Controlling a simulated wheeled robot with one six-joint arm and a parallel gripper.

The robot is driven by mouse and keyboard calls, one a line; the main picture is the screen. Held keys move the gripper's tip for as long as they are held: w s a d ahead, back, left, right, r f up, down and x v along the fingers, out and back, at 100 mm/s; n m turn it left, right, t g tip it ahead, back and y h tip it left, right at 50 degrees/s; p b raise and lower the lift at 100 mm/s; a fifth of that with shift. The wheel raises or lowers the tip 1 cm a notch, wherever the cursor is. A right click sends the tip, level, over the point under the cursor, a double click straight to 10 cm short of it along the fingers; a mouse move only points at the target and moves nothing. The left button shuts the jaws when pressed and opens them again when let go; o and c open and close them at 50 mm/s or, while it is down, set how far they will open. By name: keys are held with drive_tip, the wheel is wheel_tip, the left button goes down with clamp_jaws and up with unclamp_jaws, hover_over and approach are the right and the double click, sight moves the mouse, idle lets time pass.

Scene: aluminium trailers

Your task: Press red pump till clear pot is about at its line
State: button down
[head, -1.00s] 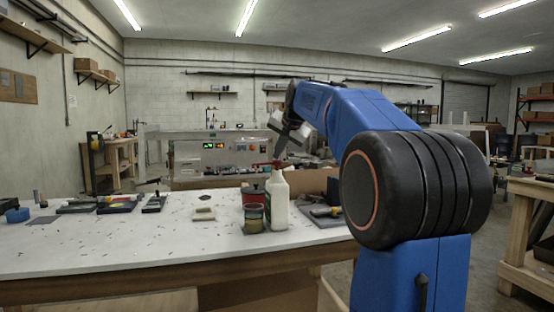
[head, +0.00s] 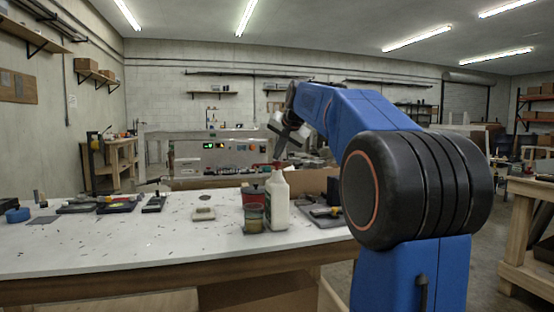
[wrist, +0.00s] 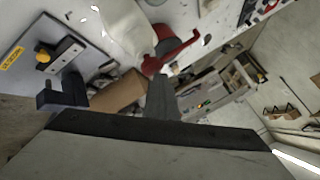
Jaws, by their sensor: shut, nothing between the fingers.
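A white bottle (head: 277,203) with a red pump (head: 277,166) on top stands upright near the table's right end. The clear pot (head: 254,218) stands at its left, holding tan-yellow liquid; its line is too small to make out. My gripper (head: 279,157) is shut and empty, pointing down right over the pump head. In the wrist view, the shut fingers (wrist: 160,80) end at the red pump (wrist: 172,52), and the white bottle (wrist: 127,28) is beyond. Whether they touch the pump is hard to tell. The pot is not clear in the wrist view.
A grey board with a clamp-like tool (head: 322,212) lies right of the bottle. A small pale block (head: 203,214) and dark tools (head: 118,205) lie left. The table's front left (head: 120,250) is mostly clear.

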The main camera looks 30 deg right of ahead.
drive_tip(key=shift+r, duration=1.25)
drive_tip(key=shift+r, duration=0.1)
drive_tip(key=shift+r, duration=2.45)
drive_tip(key=s+a+f+n+g+y, duration=0.15)
drive_tip(key=s+a+f+n, duration=0.35)
drive_tip(key=s+a+f, duration=1.3)
drive_tip(key=s+a+f+n+g, duration=0.1)
drive_tip(key=s+a+f+n, duration=0.2)
drive_tip(key=s+f, duration=0.8)
drive_tip(key=s+a+f+n+g, duration=0.1)
drive_tip(key=s+a+f+n, duration=0.2)
drive_tip(key=s+f, duration=0.9)
wheel_tip(320, 180, down, 4)
drive_tip(key=shift+s+r+g, duration=0.1)
drive_tip(key=shift+s+g, duration=0.1)
drive_tip(key=shift+g, duration=0.15)
